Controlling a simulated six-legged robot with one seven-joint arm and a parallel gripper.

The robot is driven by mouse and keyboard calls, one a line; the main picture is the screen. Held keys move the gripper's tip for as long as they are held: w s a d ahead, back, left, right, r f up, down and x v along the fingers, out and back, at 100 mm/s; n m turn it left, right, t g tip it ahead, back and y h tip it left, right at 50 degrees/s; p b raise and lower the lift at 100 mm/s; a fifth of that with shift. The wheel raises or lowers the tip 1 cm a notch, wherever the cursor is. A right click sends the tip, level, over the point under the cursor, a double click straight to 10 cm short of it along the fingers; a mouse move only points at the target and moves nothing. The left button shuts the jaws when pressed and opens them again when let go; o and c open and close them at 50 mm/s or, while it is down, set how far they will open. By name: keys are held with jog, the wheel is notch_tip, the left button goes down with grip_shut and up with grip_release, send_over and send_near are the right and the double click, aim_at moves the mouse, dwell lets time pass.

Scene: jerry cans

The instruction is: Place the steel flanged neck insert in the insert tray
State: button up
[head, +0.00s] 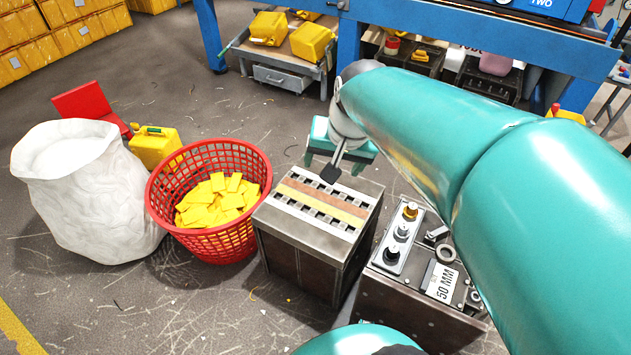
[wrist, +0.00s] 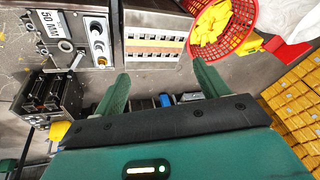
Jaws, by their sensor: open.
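A pale plate (head: 398,243) on the right-hand cabinet holds three upright neck inserts in a row: a gold-topped one (head: 410,211), a pale steel-looking one (head: 402,231) and a dark one (head: 392,254). The plate also shows in the wrist view (wrist: 91,22). I cannot tell surely which part is the steel flanged neck insert or whether this plate is the insert tray. My gripper (head: 333,163) is beyond the slotted cabinet in the head view, partly hidden by my wrist. In the wrist view its fingers (wrist: 162,86) are wide apart with nothing between them.
A slotted, striped-top cabinet (head: 315,205) stands left of the insert cabinet. A red basket of yellow pieces (head: 210,195) and a white sack (head: 75,190) stand left. A blue bench frame (head: 345,55) stands behind.

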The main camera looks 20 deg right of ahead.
jog(key=s+a+r+n+t, duration=0.1)
jog(key=s+a+n, duration=0.4)
jog(key=s, duration=0.4)
jog(key=shift+s+a+r+n, duration=0.2)
jog(key=shift+s+a+n, duration=0.1)
jog(key=shift+s+a, duration=0.1)
jog(key=shift+d, duration=0.2)
